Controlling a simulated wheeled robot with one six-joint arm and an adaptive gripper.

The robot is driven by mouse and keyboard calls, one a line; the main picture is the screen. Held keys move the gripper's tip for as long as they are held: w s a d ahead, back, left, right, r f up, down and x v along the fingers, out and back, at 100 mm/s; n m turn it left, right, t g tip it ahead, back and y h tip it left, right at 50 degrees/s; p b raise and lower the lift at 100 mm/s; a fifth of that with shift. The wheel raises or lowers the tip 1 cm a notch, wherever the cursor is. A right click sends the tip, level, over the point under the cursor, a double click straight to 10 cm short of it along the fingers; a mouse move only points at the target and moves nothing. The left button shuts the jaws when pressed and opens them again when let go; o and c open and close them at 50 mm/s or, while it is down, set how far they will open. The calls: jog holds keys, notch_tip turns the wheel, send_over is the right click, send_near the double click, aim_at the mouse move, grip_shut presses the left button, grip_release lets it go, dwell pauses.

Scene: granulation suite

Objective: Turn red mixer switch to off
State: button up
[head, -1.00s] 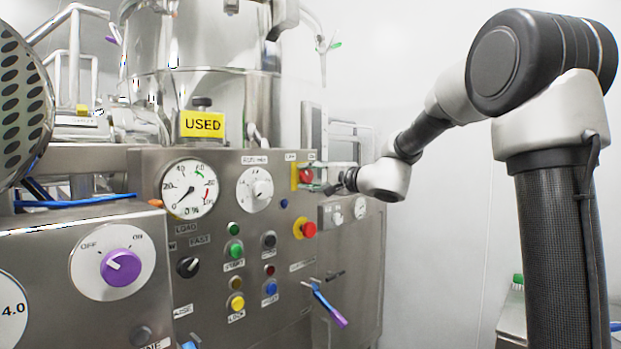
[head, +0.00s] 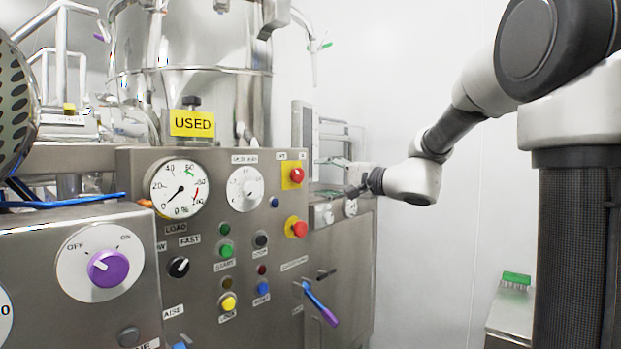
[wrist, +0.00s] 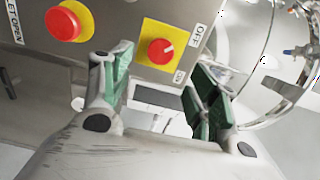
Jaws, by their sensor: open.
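The red mixer switch (head: 297,175) is a round red knob on a yellow plate at the upper right of the steel panel. In the wrist view the switch (wrist: 160,52) shows a white mark pointing up and right, toward the side of the OFF label (wrist: 197,36). The ON label (wrist: 179,76) is lower. My gripper (head: 328,178) is to the right of the switch in the head view, apart from it. In the wrist view my gripper (wrist: 160,70) is open and empty, its green-padded fingers on either side below the knob.
A red emergency-type button (head: 298,228) on yellow sits below the switch; one also shows in the wrist view (wrist: 63,23). A purple OFF/ON knob (head: 107,268) is at left.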

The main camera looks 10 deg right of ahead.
jog(key=shift+v, duration=1.6)
jog(key=s+d+f+n+g+h, duration=0.35)
jog(key=s+f+g, duration=0.55)
jog(key=s+f, duration=0.85)
jog(key=s+d+f+n+h, duration=0.1)
jog(key=s+d+n+h, duration=0.2)
jog(key=s, duration=0.4)
jog(key=s+d+n+g+h, duration=0.1)
jog(key=s+d+n+h, duration=0.3)
jog(key=s, duration=0.3)
jog(key=shift+d+f, duration=0.4)
jog(key=shift+d, duration=0.1)
jog(key=shift+c, duration=0.2)
